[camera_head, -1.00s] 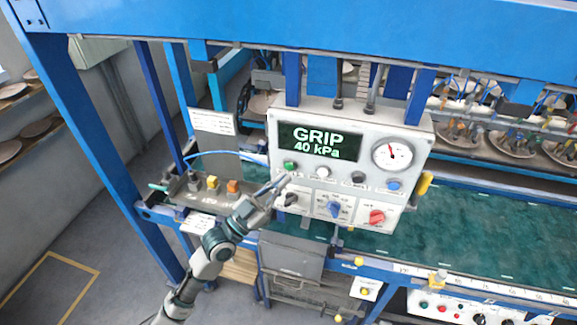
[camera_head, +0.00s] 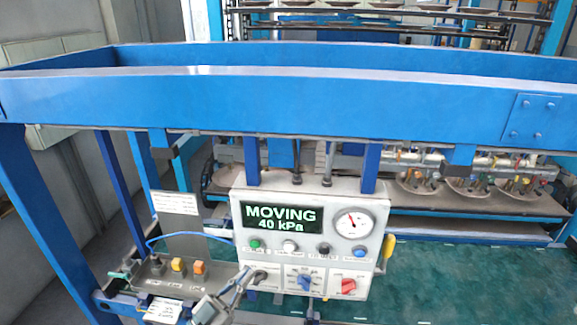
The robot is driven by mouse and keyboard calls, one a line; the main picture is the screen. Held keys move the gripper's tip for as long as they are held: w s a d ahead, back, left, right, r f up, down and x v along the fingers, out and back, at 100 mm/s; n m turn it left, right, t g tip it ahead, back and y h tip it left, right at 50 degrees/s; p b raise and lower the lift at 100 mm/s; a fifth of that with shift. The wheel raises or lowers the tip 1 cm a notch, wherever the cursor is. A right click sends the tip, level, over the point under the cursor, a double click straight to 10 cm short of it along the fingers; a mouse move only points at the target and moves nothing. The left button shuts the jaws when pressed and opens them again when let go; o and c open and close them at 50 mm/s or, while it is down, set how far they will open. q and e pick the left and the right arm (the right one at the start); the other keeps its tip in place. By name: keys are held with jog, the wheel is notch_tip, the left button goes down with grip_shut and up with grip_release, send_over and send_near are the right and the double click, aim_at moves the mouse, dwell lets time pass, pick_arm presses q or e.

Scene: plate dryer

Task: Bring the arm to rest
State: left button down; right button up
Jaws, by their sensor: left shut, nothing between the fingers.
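My left gripper (camera_head: 236,287) is at the bottom of the head view, just in front of the lower left of the control panel (camera_head: 236,235). Its fingers are together with nothing between them. They overlap the picture near the black knob (camera_head: 262,277); I cannot tell whether they touch it. The panel's display (camera_head: 282,219) reads MOVING, 40 kPa. Below it are a green button (camera_head: 256,244), a white one, a blue selector knob (camera_head: 304,282) and a red knob (camera_head: 348,286). My right gripper is not in view.
A blue frame beam (camera_head: 270,100) spans above the panel. A green conveyor (camera_head: 430,280) lies to the right. Several plates (camera_head: 418,184) stand under fittings behind.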

pick_arm(q)
jog(key=s+f+n+g+y, duration=0.1)
jog(key=s+f+g+y, duration=0.15)
jog(key=f, duration=0.65)
jog(key=s+f+n+g+y, duration=0.1)
jog(key=f+n+g+y, duration=0.15)
jog(key=f, duration=0.65)
jog(key=s+f+n+g+y, duration=0.15)
jog(key=f+y, duration=0.25)
jog(key=f, duration=0.5)
jog(key=s+a+f+n+g+y, duration=0.2)
jog(key=s+a+f+g+y, duration=0.15)
jog(key=s+f, duration=0.5)
jog(key=s+a+f+n+g+y, duration=0.2)
jog(key=s+a+f+g, duration=0.25)
jog(key=s+f, duration=0.4)
notch_tip(320, 180, down, 22)
jog(key=s+d+g, duration=0.1)
jog(key=s+g, duration=0.1)
jog(key=s+a+f+m, duration=0.1)
jog(key=s+a+f, duration=0.2)
jog(key=s+f, duration=1.5)
jog(key=shift+s+g, duration=0.35)
jog(key=shift+s, duration=0.1)
jog(key=shift+f, duration=0.1)
